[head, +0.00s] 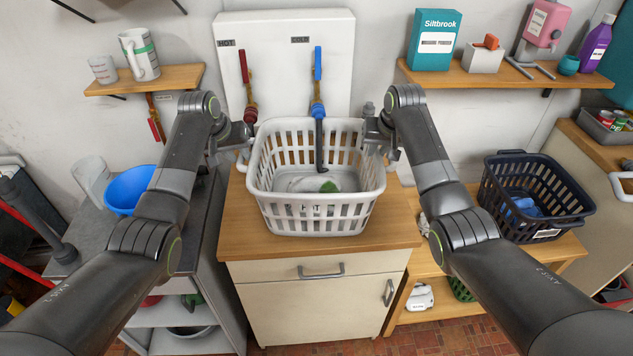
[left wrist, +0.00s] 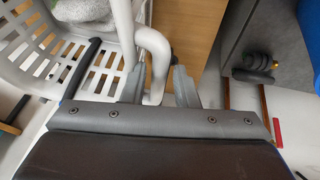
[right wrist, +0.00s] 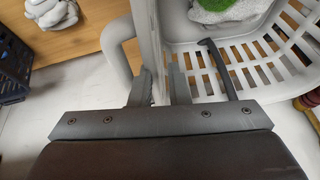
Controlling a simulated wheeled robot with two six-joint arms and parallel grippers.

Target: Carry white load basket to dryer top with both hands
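The white load basket (head: 318,215) stands upright on the wooden top of a low cabinet. A grey-white cloth (head: 310,184) and a small green item (head: 328,186) lie inside it. My left gripper (head: 240,148) is at the basket's left side. In the left wrist view its fingers (left wrist: 158,88) are apart, with the basket's looped handle (left wrist: 157,50) between them. My right gripper (head: 378,140) is at the right side. In the right wrist view its fingers (right wrist: 160,88) straddle the basket's edge beside the loop (right wrist: 115,45); whether they press on it is unclear. I cannot identify a dryer.
Blue- and red-handled taps (head: 318,62) rise behind the basket, and a dark spout (head: 320,150) hangs into it. A blue bowl (head: 130,188) sits on the grey surface at left. A dark basket (head: 535,200) stands on a wooden bench at right. Shelves flank the white panel.

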